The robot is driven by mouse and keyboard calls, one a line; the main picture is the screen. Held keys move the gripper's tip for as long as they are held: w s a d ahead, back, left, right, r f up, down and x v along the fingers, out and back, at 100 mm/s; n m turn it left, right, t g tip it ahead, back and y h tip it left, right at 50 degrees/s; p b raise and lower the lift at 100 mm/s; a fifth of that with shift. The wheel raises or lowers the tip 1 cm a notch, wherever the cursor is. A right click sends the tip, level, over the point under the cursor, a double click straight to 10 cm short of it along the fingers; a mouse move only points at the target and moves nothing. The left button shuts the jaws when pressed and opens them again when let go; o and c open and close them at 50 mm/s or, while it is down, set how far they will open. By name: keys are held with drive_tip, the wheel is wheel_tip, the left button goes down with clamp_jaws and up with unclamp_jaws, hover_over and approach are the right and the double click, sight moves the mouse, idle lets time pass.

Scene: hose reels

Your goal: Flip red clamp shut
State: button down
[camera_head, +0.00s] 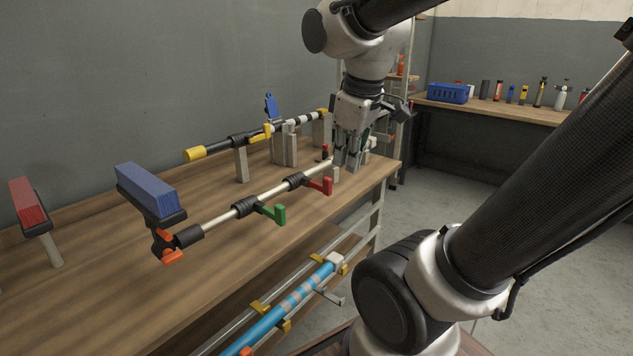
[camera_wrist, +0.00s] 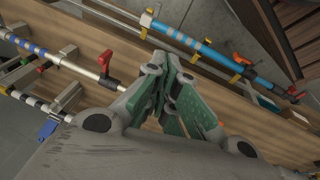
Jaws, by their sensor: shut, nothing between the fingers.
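The red clamp (camera_head: 322,186) is a red lever on a black collar on the pale pole (camera_head: 268,192) above the bench. Its lever sticks out sideways from the pole toward the front, with an upturned tip. In the wrist view, a red lever on a black collar (camera_wrist: 106,62) stands out from a pole, left of my fingers. My gripper (camera_head: 347,166) is shut and empty, pointing down near the pole's far end, just beyond the red clamp. It looks apart from the lever. In the wrist view my green-padded fingers (camera_wrist: 170,68) come together.
A green lever (camera_head: 274,213) is on the same pole, nearer. A blue brush head (camera_head: 147,191) is at its near end. Behind runs a second pole with a yellow end (camera_head: 195,154). A blue pole (camera_head: 290,302) hangs below the bench front. Bare bench top (camera_head: 110,285) lies nearer.

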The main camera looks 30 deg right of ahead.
drive_tip(key=w+a+f+n+g+h, duration=0.1)
drive_tip(key=w+f+n, duration=0.1)
drive_tip(key=w+n, duration=0.6)
drive_tip(key=w+f+n+g+h, duration=0.1)
drive_tip(key=w+f+n, duration=0.2)
drive_tip(key=w+n, duration=0.4)
drive_tip(key=shift+w+a+n+g, duration=0.3)
drive_tip(key=shift+w+a+n, duration=0.1)
drive_tip(key=shift+w, duration=0.7)
drive_tip(key=w+d+f, duration=0.1)
drive_tip(key=d+f, duration=0.5)
drive_tip(key=f, duration=0.3)
drive_tip(key=shift+w+d+f, duration=0.2)
drive_tip(key=shift+w+f, duration=0.1)
drive_tip(key=shift+w, duration=0.05)
drive_tip(key=shift+d, duration=0.1)
drive_tip(key=shift+s+d+n, duration=0.1)
drive_tip(key=shift+d+n, duration=0.05)
drive_tip(key=shift+n, duration=0.25)
